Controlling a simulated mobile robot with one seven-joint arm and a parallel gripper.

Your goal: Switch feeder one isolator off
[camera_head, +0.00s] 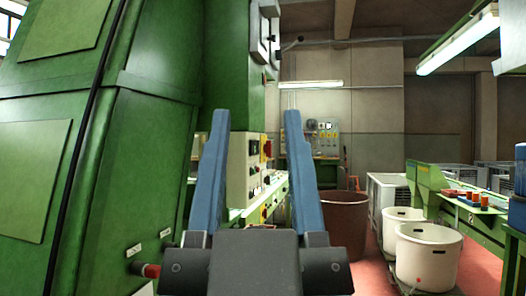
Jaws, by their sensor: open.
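My gripper (256,114) points away from me with its two blue fingers spread wide and nothing between them. I cannot tell for sure which fitting is the feeder one isolator. A red-ended knob or handle (151,271) sticks out of the green machine at the lower left, with small white labels (134,251) near it, too small to read.
The large green machine (130,170) fills the left side. A brown bin (345,222) and two white tubs (428,256) stand to the right. A green bench (470,215) holds orange and dark spools. Red floor (480,250) shows among them.

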